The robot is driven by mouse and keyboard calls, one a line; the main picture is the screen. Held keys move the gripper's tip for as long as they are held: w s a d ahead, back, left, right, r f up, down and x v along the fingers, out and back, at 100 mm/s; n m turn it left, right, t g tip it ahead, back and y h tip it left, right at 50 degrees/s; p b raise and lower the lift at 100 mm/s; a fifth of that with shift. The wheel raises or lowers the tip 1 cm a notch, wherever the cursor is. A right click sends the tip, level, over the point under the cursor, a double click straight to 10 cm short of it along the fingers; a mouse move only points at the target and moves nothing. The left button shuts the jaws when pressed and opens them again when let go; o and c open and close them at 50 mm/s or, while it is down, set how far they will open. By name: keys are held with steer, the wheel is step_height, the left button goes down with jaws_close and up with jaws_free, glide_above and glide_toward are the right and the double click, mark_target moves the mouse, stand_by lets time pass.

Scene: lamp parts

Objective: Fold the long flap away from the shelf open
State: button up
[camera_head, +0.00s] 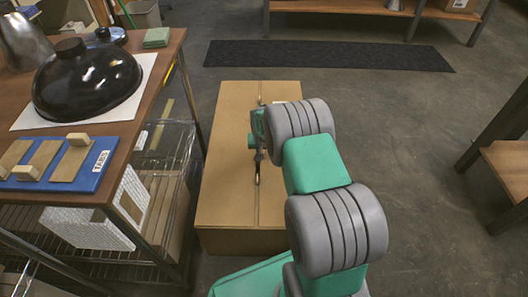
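A closed brown cardboard box (222,200) stands on the floor in the middle of the head view. Its two long flaps lie flat and meet at a seam running away from me. The long flap away from the shelf (273,212) is the right one; my arm hides much of it. The left long flap (228,130) is flat beside it. My gripper (258,142) is over the seam, its dark fingers spread apart along it, with nothing seen between them. I cannot tell whether the fingertips touch the cardboard.
A shelf unit (150,75) stands close on the left, holding a black lamp shade (88,82) and a blue tray (98,172) with wooden tabs. A dark mat (328,55) lies behind the box. A wooden bench (508,165) is at the right. The floor right of the box is clear.

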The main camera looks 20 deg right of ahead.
jaws_close()
stand_by(1.4)
